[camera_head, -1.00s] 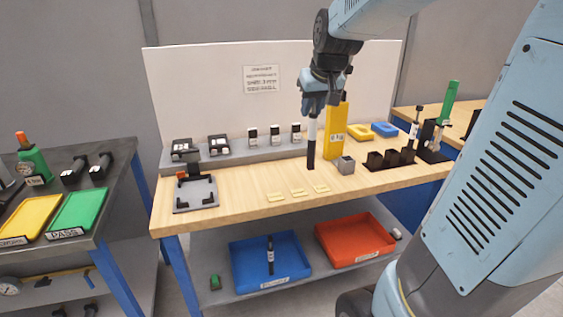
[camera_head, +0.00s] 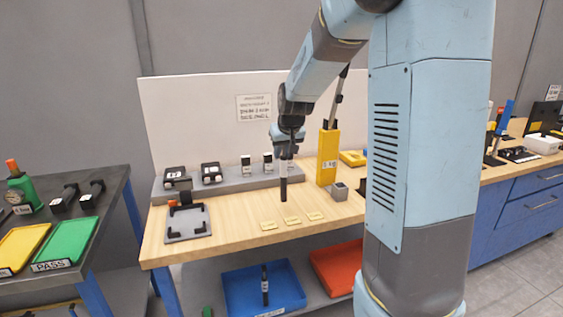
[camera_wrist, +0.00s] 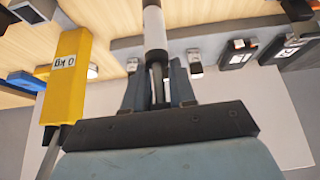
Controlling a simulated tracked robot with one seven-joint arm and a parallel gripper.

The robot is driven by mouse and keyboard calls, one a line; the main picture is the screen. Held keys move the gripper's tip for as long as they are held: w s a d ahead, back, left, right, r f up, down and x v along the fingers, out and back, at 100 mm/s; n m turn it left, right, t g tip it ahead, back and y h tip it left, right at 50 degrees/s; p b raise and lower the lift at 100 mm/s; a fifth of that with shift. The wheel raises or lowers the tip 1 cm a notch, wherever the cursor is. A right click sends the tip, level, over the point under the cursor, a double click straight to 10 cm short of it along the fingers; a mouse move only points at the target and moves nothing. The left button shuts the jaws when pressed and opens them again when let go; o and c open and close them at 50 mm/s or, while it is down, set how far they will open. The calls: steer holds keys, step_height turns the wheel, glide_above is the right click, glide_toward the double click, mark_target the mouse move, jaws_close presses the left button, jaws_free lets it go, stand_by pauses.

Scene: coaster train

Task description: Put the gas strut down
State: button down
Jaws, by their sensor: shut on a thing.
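The gas strut is a slim cylinder, dark at its lower end (camera_head: 283,190) and pale grey higher up. My gripper (camera_head: 285,152) is shut on its upper part and holds it upright over the wooden bench top (camera_head: 240,210). Its lower end is just behind the middle yellow label; I cannot tell whether it touches the wood. In the wrist view, the strut's pale body (camera_wrist: 154,27) runs out between the two dark fingers (camera_wrist: 158,85), with a thin rod between them.
Three yellow labels (camera_head: 293,220) lie at the bench front. A black-and-grey fixture (camera_head: 187,223) is left. A yellow block (camera_head: 328,158) and small grey cube (camera_head: 339,191) are close on the right. A grey ledge (camera_head: 228,177) is behind. Blue (camera_head: 285,290) and red bins (camera_head: 335,262) are below.

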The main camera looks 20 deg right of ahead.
mark_target(284, 171)
steer(key=shift+w+f, duration=0.15)
steer(key=shift+f, duration=0.8)
steer(key=shift+w+f, duration=0.15)
steer(key=shift+f, duration=0.85)
steer(key=c, duration=0.9)
jaws_free()
